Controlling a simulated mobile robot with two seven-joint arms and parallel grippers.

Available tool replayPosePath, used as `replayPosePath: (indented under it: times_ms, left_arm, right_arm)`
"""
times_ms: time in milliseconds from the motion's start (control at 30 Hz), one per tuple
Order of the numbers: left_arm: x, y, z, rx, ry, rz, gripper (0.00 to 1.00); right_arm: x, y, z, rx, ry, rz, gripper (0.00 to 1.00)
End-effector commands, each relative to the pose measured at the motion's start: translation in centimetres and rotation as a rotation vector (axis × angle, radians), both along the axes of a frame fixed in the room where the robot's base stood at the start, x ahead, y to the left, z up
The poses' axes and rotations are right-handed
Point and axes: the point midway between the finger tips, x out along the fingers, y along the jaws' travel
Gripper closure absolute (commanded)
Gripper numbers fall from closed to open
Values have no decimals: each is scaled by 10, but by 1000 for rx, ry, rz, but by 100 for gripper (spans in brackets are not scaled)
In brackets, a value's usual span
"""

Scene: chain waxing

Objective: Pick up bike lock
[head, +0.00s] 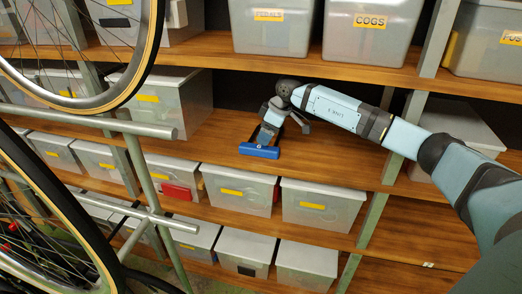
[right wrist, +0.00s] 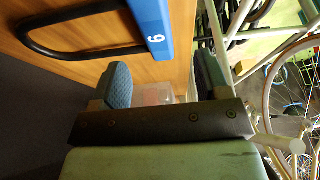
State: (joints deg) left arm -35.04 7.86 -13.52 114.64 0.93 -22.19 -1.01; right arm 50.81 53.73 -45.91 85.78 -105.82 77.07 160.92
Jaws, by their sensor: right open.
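The bike lock has a blue crossbar (head: 259,151) at the front edge of the wooden middle shelf (head: 225,135). In the right wrist view, the lock's blue bar (right wrist: 158,28) carries a white number, and its black U-shaped shackle (right wrist: 60,50) lies on the wood. My right gripper (head: 284,127) is just behind and above the blue bar in the head view. Its jaws are open; in the wrist view the bar's near end lies ahead of the gap between the fingers (right wrist: 163,88). Most of the shackle is hidden in the head view. My left gripper is not in view.
Labelled bins (head: 368,35) stand on the shelf above. More lidded bins (head: 240,190) stand on the shelf below. Bicycle wheels (head: 75,50) and a grey tube rack (head: 150,180) stand at the left. A shelf post (head: 405,140) is at the right.

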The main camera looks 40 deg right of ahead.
Motion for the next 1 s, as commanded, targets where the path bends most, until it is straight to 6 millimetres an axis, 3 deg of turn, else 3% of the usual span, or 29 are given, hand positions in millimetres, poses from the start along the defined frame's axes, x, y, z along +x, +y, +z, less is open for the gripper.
replayPosePath:
  times_ms: [500, 767, 833, 1000]
  left_arm:
    - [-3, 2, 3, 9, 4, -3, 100]
    - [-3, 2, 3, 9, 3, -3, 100]
    - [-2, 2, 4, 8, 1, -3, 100]
    - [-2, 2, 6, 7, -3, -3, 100]
  right_arm:
    - [21, 13, -60, 2, 2, 1, 31]
    - [22, 14, -65, 2, 0, 2, 31]
    - [22, 14, -65, 2, 0, 2, 40]
    - [22, 14, -64, 2, 1, 2, 79]
